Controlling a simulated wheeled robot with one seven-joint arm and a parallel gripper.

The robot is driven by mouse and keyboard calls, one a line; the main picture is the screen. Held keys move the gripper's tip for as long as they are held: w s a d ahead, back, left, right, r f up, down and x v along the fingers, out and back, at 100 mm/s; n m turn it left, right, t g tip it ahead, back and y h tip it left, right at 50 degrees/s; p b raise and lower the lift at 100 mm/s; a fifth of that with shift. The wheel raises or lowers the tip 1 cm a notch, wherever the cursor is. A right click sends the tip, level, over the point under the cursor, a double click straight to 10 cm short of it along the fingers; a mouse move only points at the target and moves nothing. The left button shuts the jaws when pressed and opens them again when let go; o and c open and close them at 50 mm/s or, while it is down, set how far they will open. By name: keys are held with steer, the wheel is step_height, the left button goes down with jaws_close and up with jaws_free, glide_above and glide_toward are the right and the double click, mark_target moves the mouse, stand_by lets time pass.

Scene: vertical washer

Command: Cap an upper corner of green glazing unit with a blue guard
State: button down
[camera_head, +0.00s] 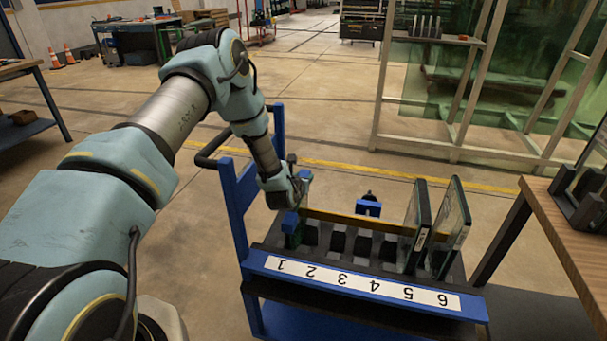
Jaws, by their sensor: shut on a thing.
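My gripper (298,192) is at the left end of the blue cart's rack, above the slot marked 1. It is shut on what looks like a blue guard (291,220), small and partly hidden by the gripper. A dark greenish patch shows just below the blue piece; I cannot tell if it is the green glazing unit, or whether the guard touches it. Two upright dark-framed glass panes (417,222) and (450,228) stand at the right end of the rack, near the marks 5 and 6.
The blue cart (250,262) has a numbered front strip and a tall left frame with a handle close to my arm. A small blue piece (368,208) sits at its far side. A wooden bench (560,220) stands right; a glass-panelled frame stands behind.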

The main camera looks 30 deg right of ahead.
steer(key=shift+f+b, duration=1.75)
steer(key=shift+f, duration=0.35)
steer(key=shift+s+f, duration=0.1)
steer(key=shift+a, duration=0.1)
steer(key=shift+c, duration=1.7)
jaws_free()
steer(key=shift+s+a+f, duration=0.1)
steer(key=shift+f, duration=0.15)
steer(key=shift+a, duration=0.1)
steer(key=shift+s+a+b, duration=0.15)
steer(key=shift+s+b, duration=0.1)
steer(key=shift+b, duration=0.05)
steer(key=b+v, duration=0.1)
steer(key=v, duration=0.4)
steer(key=r+b+v, duration=0.1)
steer(key=v, duration=0.4)
steer(key=shift+w+r, duration=0.15)
steer(key=shift+r, duration=0.05)
steer(key=shift+d, duration=0.3)
